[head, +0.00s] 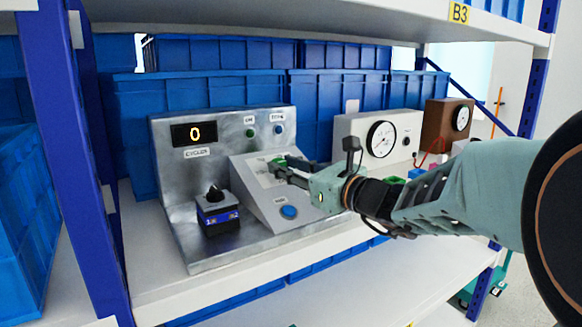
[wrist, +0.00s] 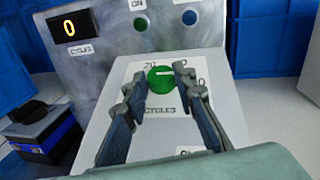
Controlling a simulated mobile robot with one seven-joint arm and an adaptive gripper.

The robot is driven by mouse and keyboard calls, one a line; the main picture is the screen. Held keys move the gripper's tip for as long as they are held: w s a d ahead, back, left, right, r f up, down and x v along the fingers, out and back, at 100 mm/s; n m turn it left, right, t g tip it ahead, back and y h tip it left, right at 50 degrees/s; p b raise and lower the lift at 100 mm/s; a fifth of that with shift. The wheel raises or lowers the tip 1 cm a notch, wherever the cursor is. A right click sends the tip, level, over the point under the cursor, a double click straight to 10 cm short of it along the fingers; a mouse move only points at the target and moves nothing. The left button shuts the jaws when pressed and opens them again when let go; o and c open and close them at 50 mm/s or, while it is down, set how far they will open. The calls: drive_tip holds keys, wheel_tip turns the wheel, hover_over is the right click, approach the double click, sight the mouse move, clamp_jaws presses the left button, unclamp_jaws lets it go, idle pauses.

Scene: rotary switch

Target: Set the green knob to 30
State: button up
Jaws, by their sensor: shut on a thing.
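A short white line shows on the knob, lying nearly level in the wrist view. A "20" shows at the knob's upper left; a figure at the right is partly hidden behind a finger, with a "0" visible. My gripper (wrist: 161,88) has one finger on each side of the knob and is shut on it. In the head view the knob (head: 277,161) is partly covered by my gripper (head: 281,168). The display (head: 194,134) reads 0.
A blue button (head: 289,212) sits low on the sloped face. A black knob on a dark block (head: 217,212) stands to the left. Green and blue round parts are on the back panel. A gauge box (head: 378,138) stands to the right, and blue bins (head: 220,88) behind.

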drive_tip(key=shift+c, duration=0.6)
drive_tip(key=shift+n+y, duration=0.3)
drive_tip(key=n+g+y+p, duration=0.1)
drive_tip(key=n+g+p, duration=0.1)
drive_tip(key=g, duration=0.1)
drive_tip(key=w+n+g+y+p, duration=0.1)
drive_tip(key=n+p, duration=0.1)
drive_tip(key=shift+d+r+g+y, duration=0.3)
drive_tip(key=shift+d, duration=0.05)
drive_tip(key=n+g+p, duration=0.3)
drive_tip(key=n+g+y+p, duration=0.1)
drive_tip(key=p, duration=0.1)
drive_tip(key=shift+w+d+r+n+g, duration=0.1)
drive_tip(key=shift+w+r+n+g, duration=0.2)
drive_tip(key=shift+g, duration=0.1)
drive_tip(key=n+g+p, duration=0.1)
drive_tip(key=p, duration=0.1)
drive_tip(key=n+g+p, duration=0.1)
drive_tip(key=p, duration=0.1)
drive_tip(key=n+g+p, duration=0.1)
drive_tip(key=g+p, duration=0.1)
drive_tip(key=shift+w+n+h+p, duration=0.25)
drive_tip(key=shift+n+h+p, duration=0.05)
drive_tip(key=shift+n, duration=0.1)
drive_tip(key=shift+w+f+n+g+p, duration=0.1)
drive_tip(key=shift+f+n+g+p, duration=0.1)
drive_tip(key=shift+n+g+p, duration=0.45)
drive_tip(key=shift+f+g+h+p, duration=0.1)
drive_tip(key=shift+g+h+p, duration=0.25)
drive_tip(key=shift+p, duration=0.1)
